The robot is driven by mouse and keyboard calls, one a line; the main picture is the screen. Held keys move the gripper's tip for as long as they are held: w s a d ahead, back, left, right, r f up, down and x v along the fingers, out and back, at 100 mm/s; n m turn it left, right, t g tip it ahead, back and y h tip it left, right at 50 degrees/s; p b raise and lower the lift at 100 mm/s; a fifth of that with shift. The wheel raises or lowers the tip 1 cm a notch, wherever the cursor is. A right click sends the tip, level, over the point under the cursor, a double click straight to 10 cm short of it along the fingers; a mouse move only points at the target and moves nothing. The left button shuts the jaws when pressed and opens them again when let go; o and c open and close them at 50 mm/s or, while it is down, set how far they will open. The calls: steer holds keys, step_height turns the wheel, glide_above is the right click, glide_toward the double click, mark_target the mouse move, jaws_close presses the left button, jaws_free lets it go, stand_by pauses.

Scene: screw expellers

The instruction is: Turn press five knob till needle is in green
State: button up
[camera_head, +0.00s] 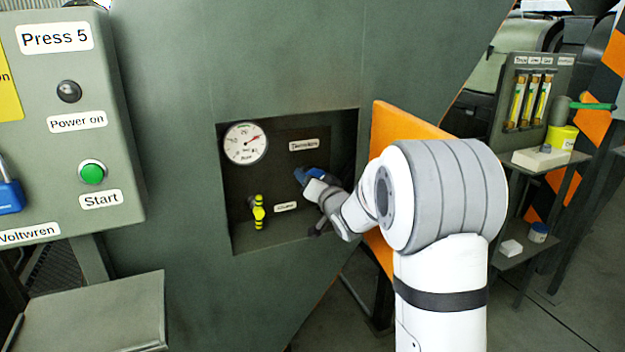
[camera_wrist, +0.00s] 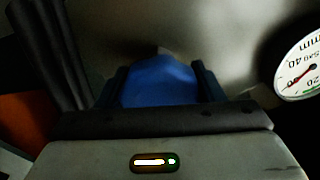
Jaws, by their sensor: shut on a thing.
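The blue knob (camera_head: 299,176) sits in the recessed dark panel of the press, below a small white label. My gripper (camera_head: 309,178) reaches in from the right and is shut on the knob. In the wrist view the blue knob (camera_wrist: 160,88) lies between the two dark fingers of my gripper (camera_wrist: 163,78). The round white gauge (camera_head: 245,143) is at the upper left of the recess. Part of the gauge (camera_wrist: 300,68) shows at the right edge of the wrist view.
An orange panel (camera_head: 397,122) stands open at the recess's right, behind my arm. The Press 5 control box (camera_head: 72,130) with a green button is at the left. A shelf (camera_head: 548,160) stands at right.

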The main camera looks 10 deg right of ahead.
stand_by(0.4)
steer(key=o, duration=1)
steer(key=shift+v, duration=3.9)
